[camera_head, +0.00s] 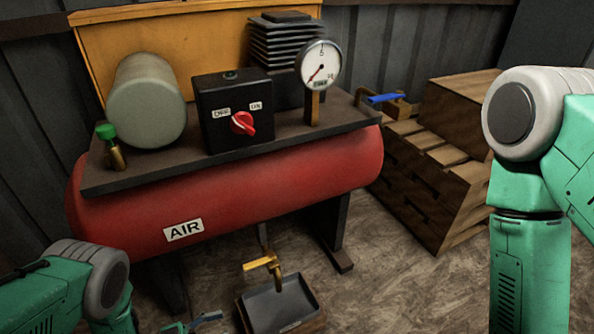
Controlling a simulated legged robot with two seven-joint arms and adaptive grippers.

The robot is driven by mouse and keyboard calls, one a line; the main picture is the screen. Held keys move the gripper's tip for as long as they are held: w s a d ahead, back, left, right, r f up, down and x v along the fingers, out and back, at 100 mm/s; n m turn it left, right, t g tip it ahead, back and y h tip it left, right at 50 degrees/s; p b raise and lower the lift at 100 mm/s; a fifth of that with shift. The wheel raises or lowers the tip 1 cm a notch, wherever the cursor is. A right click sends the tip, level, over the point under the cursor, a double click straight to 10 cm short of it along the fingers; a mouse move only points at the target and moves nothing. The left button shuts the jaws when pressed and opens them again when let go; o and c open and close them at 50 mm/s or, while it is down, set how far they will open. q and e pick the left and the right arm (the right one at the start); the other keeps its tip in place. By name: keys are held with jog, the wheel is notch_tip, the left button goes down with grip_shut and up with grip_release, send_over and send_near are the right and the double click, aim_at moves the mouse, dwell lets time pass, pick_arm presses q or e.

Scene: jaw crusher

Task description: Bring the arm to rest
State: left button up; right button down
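My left arm (75,285) comes in at the lower left, bent, in front of the red tank. Part of what looks like my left gripper (195,325) shows at the bottom edge, left of the black tray. Most of it is cut off, so I cannot tell if it is open or shut. My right arm (530,200) is raised on the right side, its lower link hanging down in front of the wooden crates. My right gripper is out of view below the frame.
A red air tank (280,185) carries a switch box with red knob (242,123), a gauge (320,66), a green-capped valve (108,140) and a grey cylinder (146,100). Below are a yellow-handled drain valve (262,263) and black tray (280,306). Wooden crates (435,185) stand right; a blue-handled valve (388,98) is behind.

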pick_arm(q)
jog(key=s+a+r+n+g+y, duration=0.2)
jog(key=s+a+r+n+y, duration=0.15)
jog(key=s+y, duration=0.3)
jog(key=s+a+r+n+g+y+p, duration=0.1)
jog(key=s+a+r+n+g+y, duration=0.15)
jog(key=s+n+y, duration=0.35)
jog(key=s+a+r+n+g+y, duration=0.3)
jog(key=s+y, duration=0.1)
jog(key=s, duration=0.4)
notch_tip(320, 180, up, 17)
jog(key=p, duration=1.7)
jog(key=shift+w+f, duration=0.2)
jog(key=shift+w, duration=0.05)
jog(key=shift+w+a+f+t, duration=0.1)
jog(key=shift+t, duration=0.15)
